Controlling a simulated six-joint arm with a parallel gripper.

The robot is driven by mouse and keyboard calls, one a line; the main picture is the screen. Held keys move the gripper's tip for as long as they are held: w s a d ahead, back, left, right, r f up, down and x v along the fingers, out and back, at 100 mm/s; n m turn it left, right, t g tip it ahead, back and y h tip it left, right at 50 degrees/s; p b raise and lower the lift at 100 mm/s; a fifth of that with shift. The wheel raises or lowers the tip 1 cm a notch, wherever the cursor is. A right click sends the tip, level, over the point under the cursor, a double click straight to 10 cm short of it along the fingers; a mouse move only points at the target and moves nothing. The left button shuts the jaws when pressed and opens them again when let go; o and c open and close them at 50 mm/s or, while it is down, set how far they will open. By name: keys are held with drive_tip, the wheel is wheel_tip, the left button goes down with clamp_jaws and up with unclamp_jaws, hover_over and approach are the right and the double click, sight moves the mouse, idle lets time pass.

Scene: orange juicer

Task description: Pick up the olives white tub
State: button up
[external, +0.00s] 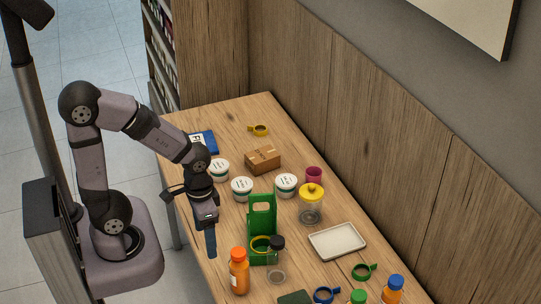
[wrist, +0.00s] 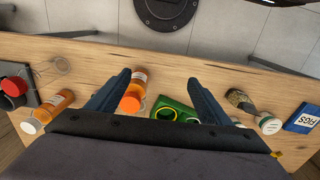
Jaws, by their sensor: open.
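Three white tubs with printed lids stand on the table in the external view: a left tub (external: 219,170), a middle tub (external: 242,188) and a right tub (external: 286,185). Their labels are too small to read, so I cannot tell which is olives. A white round lid (wrist: 270,125) shows at the right in the wrist view. My gripper (external: 211,243) points down near the table's robot-side edge, left of the green stand and apart from the tubs. In the wrist view my gripper (wrist: 159,77) has its two blue fingers spread, with nothing held.
A green stand (external: 262,217), an orange bottle (external: 239,272) and a clear dark-lidded jar (external: 276,262) stand nearby. A cardboard box (external: 263,159), a yellow-lidded jar (external: 311,205) and a white tray (external: 337,241) are farther right. A blue figs package (wrist: 303,118) lies near the left tub.

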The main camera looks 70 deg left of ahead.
drive_tip(key=shift+r, duration=0.1)
wheel_tip(320, 180, up, 5)
drive_tip(key=w+a+f+n+t+h+b, duration=0.35)
drive_tip(key=w+a+n+h+b, duration=0.35)
drive_tip(key=w+a+n+b, duration=1)
drive_tip(key=s+a+r+n+t+b, duration=0.1)
drive_tip(key=s+a+n+t+b, duration=0.2)
drive_tip(key=a+n, duration=0.5)
drive_tip(key=s+a+r+n+t+b, duration=0.1)
drive_tip(key=s+a+n+t, duration=0.3)
drive_tip(key=a, duration=0.8)
drive_tip(key=t, duration=0.1)
approach(236, 183)
drive_tip(key=shift+w+a+f+h, duration=0.1)
drive_tip(key=shift+a+f+h, duration=0.2)
drive_tip(key=shift+h, duration=0.1)
drive_tip(key=shift+p+x, duration=0.35)
drive_tip(key=shift+x, duration=5.65)
drive_tip(key=shift+r, duration=0.15)
